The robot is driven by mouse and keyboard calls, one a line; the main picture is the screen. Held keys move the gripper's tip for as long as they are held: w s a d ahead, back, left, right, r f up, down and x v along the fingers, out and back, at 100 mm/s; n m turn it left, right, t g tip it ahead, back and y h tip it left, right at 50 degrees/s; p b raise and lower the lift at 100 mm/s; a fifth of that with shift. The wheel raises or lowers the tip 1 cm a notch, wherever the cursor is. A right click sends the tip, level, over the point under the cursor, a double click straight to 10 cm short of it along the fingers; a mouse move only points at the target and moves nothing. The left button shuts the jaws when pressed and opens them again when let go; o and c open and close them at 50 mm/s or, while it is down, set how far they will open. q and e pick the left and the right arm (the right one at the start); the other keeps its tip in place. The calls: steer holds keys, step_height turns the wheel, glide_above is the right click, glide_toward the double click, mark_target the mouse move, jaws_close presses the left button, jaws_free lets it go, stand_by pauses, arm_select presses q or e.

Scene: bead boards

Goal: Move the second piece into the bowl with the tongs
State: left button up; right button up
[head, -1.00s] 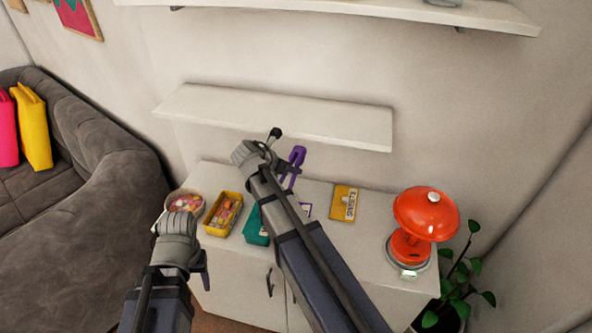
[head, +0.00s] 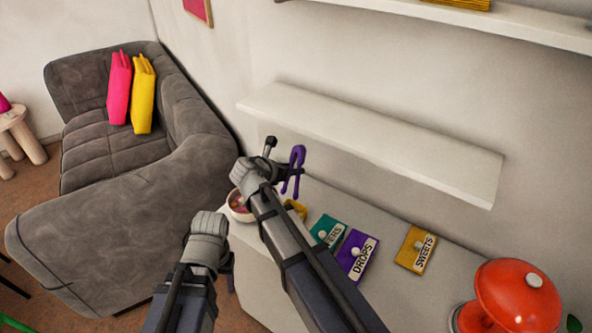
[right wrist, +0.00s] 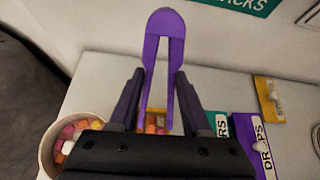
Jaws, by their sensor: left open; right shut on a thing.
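My right gripper (head: 280,172) is shut on the purple tongs (head: 297,156). The tongs stand roughly upright between its fingers in the right wrist view (right wrist: 165,45). A yellow box (head: 301,208) with pieces stands beside the bowl, mostly hidden by my arm. My left gripper (head: 229,268) is open and empty, in front of the cabinet.
A teal box (head: 328,230), a purple DROPS box (head: 357,255) and an orange SWEETS packet (head: 416,248) lie on the white cabinet top (head: 400,295). A red lamp (head: 515,300) stands at right. A shelf (head: 370,140) is above; a grey sofa (head: 125,215) is at left.

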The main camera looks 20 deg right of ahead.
steer(key=shift+f, duration=0.1)
step_height(320, 180, down, 10)
steer(key=b, duration=1)
stand_by(0.4)
steer(key=shift+o, duration=0.8)
jaws_close()
